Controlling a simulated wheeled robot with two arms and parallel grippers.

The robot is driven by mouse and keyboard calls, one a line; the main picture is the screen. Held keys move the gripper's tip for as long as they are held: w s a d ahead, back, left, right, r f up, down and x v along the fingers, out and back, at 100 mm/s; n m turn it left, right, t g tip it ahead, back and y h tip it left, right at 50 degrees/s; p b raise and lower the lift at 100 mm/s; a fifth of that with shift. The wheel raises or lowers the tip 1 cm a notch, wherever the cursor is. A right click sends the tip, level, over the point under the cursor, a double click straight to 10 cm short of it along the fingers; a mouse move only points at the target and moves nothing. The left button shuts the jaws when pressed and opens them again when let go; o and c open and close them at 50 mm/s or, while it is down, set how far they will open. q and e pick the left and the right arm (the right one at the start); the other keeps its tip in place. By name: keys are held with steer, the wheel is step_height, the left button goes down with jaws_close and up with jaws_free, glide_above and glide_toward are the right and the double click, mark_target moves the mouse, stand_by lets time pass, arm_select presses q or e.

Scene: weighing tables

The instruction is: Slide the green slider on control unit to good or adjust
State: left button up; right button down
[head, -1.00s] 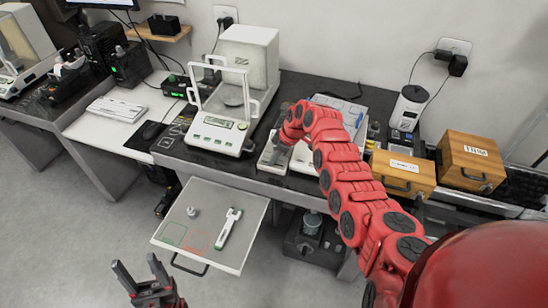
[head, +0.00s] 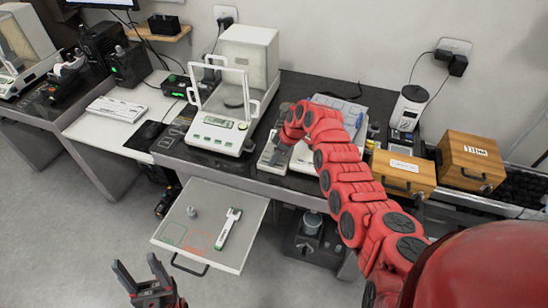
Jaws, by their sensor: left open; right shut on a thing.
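The grey flat unit (head: 268,160), which looks like the control unit, lies on the dark bench right of the balance. My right gripper (head: 278,144) reaches down onto it from above. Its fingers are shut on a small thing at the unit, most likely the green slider. My red hand and wrist hide the fingertips, so the slider, its position and the markings cannot be made out. My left gripper (head: 146,275) is open and empty, low at the front left, apart from the bench and tray.
A balance (head: 219,131) with an open glass frame stands left of the unit. A pulled-out tray (head: 253,232) holds a weight (head: 192,212) and a white tool (head: 229,229). Wooden boxes (head: 469,161) stand at the right. The floor at left is clear.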

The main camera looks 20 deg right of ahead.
mark_target(279, 166)
steer(key=shift+s+d, duration=0.5)
steer(key=shift+d, duration=0.2)
steer(key=shift+s+d, duration=0.45)
steer(key=shift+d, duration=0.2)
steer(key=c, duration=0.7)
jaws_free()
steer(key=shift+s+d, duration=0.1)
steer(key=shift+d+r+b, duration=0.1)
steer(key=shift+r+b, duration=0.3)
steer(key=shift+r, duration=0.1)
steer(key=shift+p+v, duration=0.75)
steer(key=shift+v, duration=7.45)
